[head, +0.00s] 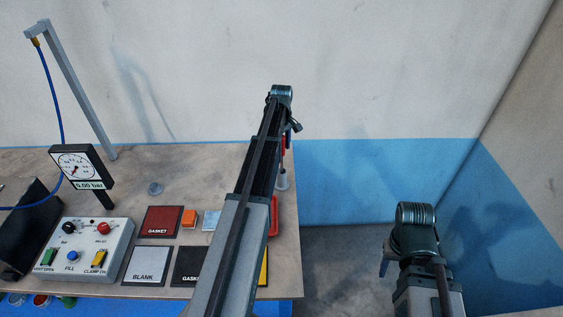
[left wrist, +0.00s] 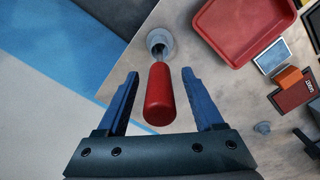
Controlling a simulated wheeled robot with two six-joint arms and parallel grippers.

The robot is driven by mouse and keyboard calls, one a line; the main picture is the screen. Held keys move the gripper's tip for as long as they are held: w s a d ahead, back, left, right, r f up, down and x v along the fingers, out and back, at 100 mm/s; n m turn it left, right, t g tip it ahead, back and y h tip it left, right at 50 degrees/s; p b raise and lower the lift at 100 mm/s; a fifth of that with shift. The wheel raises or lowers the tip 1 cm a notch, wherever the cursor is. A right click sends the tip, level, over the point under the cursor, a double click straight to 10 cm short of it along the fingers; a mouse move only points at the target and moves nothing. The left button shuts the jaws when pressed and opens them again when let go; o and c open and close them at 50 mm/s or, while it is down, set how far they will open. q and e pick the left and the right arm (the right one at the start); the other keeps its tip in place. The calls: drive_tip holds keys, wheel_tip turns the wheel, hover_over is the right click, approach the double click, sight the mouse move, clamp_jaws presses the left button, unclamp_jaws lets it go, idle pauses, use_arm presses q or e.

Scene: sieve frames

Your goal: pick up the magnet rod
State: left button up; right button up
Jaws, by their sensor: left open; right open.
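The magnet rod (left wrist: 160,97) has a red handle and a thin metal shaft that goes into a round grey holder (left wrist: 159,40). In the left wrist view, my left gripper (left wrist: 160,74) is open, with the red handle between its two blue fingers and a gap on both sides. In the head view, my left arm hides most of the rod; a bit of red shows above the grey holder (head: 282,181). My right gripper (head: 385,266) is off to the right, away from the table, with its fingers mostly hidden.
A red tray (left wrist: 240,50) lies beside the holder. The table (head: 130,190) also bears a control box (head: 85,250), a gauge (head: 77,167), and labelled pads such as the red gasket pad (head: 163,221). The rod stands near the table's edge, with open floor beyond.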

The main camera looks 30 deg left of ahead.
use_arm(q)
drive_tip(key=shift+f, duration=0.7)
drive_tip(key=shift+r, duration=0.1)
clamp_jaws()
